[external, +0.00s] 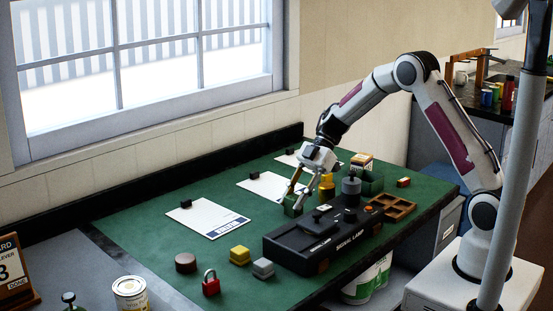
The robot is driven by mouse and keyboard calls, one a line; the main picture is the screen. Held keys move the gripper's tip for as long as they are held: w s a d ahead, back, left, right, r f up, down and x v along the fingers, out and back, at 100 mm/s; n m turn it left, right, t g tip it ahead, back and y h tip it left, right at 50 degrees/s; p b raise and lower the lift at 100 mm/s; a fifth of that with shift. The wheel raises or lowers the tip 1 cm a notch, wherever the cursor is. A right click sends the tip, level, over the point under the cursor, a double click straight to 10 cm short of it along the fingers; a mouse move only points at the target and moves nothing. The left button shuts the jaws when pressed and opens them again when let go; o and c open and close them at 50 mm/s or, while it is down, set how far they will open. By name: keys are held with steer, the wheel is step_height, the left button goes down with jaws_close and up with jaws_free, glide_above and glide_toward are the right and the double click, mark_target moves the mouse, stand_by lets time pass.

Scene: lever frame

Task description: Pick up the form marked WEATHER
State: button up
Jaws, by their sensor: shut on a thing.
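Three white forms with black clips lie on the green table top. The nearest form (205,217) has a blue printed band at its lower right edge, too small to read surely. The middle form (262,185) lies behind it, partly hidden by my gripper. The far form (287,159) shows only in part behind my arm. I cannot tell which one is marked WEATHER. I cannot tell whether the block touches the table.
A black signal lamp box (320,246) stands just in front of my gripper. A wooden tray (393,207) is at right.

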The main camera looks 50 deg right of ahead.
mark_target(293, 197)
steer(key=shift+r, duration=0.15)
steer(key=shift+r, duration=4.9)
steer(key=shift+a, duration=0.1)
steer(key=a+n+g, duration=0.2)
steer(key=a, duration=0.6)
steer(key=shift+a+n, duration=0.3)
steer(key=shift+a, duration=0.1)
steer(key=shift+f, duration=2.4)
steer(key=shift+f, duration=2.5)
